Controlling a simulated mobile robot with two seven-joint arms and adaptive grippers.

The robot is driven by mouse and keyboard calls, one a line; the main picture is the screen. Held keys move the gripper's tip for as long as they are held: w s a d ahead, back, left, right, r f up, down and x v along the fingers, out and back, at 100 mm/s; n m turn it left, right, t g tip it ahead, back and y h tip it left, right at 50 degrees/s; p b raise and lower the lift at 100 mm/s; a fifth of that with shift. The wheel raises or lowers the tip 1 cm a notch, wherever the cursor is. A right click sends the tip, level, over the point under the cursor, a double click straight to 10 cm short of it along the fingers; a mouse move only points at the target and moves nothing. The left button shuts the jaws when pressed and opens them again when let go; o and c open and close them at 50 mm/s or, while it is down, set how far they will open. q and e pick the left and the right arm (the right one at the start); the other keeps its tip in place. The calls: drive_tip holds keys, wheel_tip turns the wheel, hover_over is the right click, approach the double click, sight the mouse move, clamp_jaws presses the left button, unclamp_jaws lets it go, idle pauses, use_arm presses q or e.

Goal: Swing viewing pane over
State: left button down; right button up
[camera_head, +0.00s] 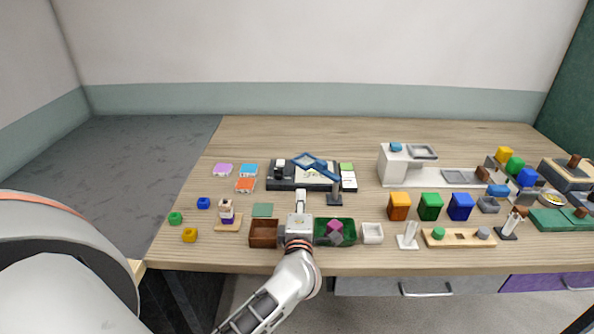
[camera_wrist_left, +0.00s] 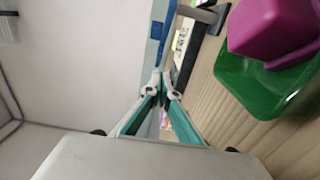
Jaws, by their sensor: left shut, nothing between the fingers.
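The viewing pane (camera_head: 310,161) is a blue-framed clear pane on a blue arm. It stands on a dark post (camera_head: 334,196) and hangs over a black tray (camera_head: 290,187) holding a pale sheet. My left gripper (camera_head: 300,196) is shut and empty, just in front of the tray and left of the post. In the left wrist view, my closed fingertips (camera_wrist_left: 161,88) appear close to a blue bar (camera_wrist_left: 157,38), seemingly part of the pane's frame or arm. I cannot tell whether they touch. My right gripper is not in view.
A green bin (camera_head: 347,241) with a magenta block (camera_head: 335,227) stands right of my left wrist, and a brown box (camera_head: 263,241) stands left. A white machine (camera_head: 398,165) and orange, green and blue bins stand farther right. Small coloured blocks lie left.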

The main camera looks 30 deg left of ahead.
sight(302, 168)
use_arm(q)
drive_tip(key=shift+w+a, duration=0.1)
drive_tip(key=shift+w+a+r, duration=0.1)
drive_tip(key=shift+w+a, duration=0.2)
drive_tip(key=shift+w, duration=0.2)
drive_tip(key=x, duration=0.7)
drive_tip(key=shift+w+a, duration=0.2)
drive_tip(key=shift+w, duration=0.1)
drive_tip(key=shift+w+a, duration=0.25)
drive_tip(key=shift+w, duration=0.2)
drive_tip(key=shift+w, duration=0.1)
